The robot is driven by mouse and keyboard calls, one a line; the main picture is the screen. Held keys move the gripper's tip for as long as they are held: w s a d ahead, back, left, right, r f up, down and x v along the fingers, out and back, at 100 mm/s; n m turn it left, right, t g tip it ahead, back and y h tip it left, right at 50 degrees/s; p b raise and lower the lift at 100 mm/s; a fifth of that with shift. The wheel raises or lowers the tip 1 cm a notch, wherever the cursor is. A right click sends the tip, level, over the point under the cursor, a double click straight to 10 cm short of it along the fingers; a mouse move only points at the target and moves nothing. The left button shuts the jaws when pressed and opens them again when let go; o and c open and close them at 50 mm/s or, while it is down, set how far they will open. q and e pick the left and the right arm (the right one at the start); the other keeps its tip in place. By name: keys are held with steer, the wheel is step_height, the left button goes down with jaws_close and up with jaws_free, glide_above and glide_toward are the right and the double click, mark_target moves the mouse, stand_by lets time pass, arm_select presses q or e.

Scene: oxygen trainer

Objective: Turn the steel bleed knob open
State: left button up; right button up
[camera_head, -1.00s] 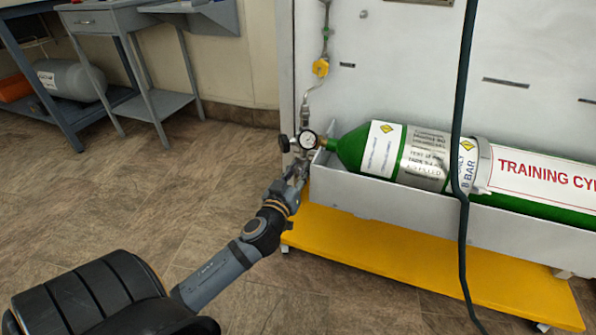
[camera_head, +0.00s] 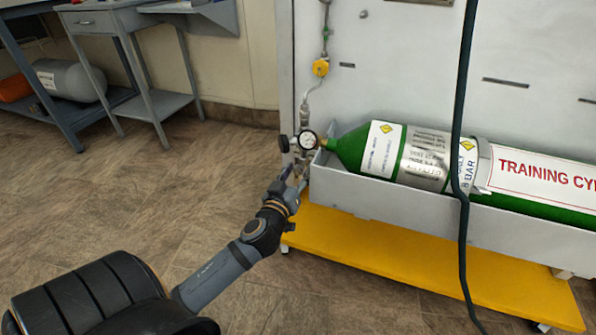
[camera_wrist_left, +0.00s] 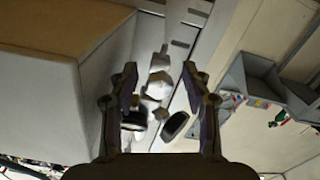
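My left gripper (camera_head: 294,178) is just below the regulator at the cylinder's neck, its fingers pointing up toward it. In the left wrist view the two fingers (camera_wrist_left: 161,76) are apart with nothing clamped between them. Pale metal fittings (camera_wrist_left: 157,86) show beyond the gap. I cannot tell for certain which small steel part is the bleed knob; the gripper partly hides the regulator's underside. A round pressure gauge (camera_head: 308,139) and a black knob (camera_head: 284,143) sit on the regulator. My right gripper is not in view.
The green training cylinder (camera_head: 350,148) lies in a grey trough (camera_head: 400,205) above a yellow base (camera_head: 420,265). A dark hose (camera_head: 461,120) hangs in front of it. A yellow valve (camera_head: 320,67) is on the pipe above. Floor at left is clear.

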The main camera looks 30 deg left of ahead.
arm_select(q)
steer(key=v, duration=0.7)
steer(key=shift+s, duration=0.25)
stand_by(0.4)
